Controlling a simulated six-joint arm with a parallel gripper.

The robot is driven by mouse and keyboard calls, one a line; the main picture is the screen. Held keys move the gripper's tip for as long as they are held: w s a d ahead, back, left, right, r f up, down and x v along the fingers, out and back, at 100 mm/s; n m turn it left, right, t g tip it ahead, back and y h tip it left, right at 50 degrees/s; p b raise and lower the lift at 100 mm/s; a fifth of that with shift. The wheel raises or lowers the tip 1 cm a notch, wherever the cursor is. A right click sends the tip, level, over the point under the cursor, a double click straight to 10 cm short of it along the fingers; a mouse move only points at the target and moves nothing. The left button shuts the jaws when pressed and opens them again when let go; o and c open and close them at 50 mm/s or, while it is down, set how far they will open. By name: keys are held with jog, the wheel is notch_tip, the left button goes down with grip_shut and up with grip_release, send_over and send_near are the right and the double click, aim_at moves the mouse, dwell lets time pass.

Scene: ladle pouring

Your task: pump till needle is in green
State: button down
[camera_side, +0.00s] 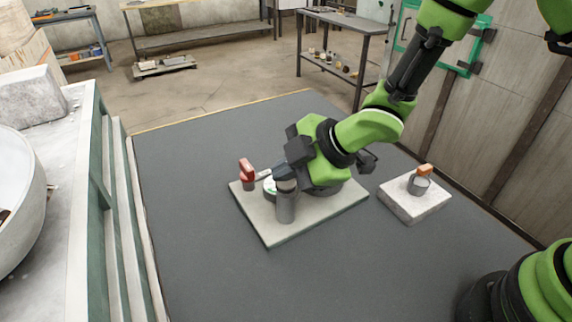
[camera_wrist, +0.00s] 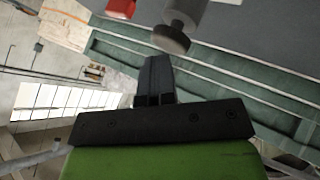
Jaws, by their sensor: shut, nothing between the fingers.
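A grey upright cylinder (camera_side: 286,206), which looks like the pump, stands on a pale square plate (camera_side: 277,237). Beside it is a small round gauge (camera_side: 269,187) with a white face and a bit of green, partly hidden behind the cylinder and my gripper. Its needle is too small to read. A red block-like part (camera_side: 247,171) stands at the plate's left corner. My gripper (camera_side: 277,173) is shut and empty, pointing left just above the cylinder's top. In the wrist view its fingers (camera_wrist: 155,75) are together, below a grey cylindrical part with a dark end (camera_wrist: 172,39). Contact cannot be told.
A pale block (camera_side: 415,207) to the right bears a grey cup (camera_side: 419,185) with an orange piece (camera_side: 425,170) at its top. A stepped ledge with a white bowl (camera_side: 18,205) runs along the left. The dark mat (camera_side: 190,270) in front of the plate is clear.

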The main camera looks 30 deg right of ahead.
aim_at(286, 184)
jog(key=shift+r, duration=2.2)
notch_tip(286, 184, up, 5)
jog(key=shift+r, duration=0.1)
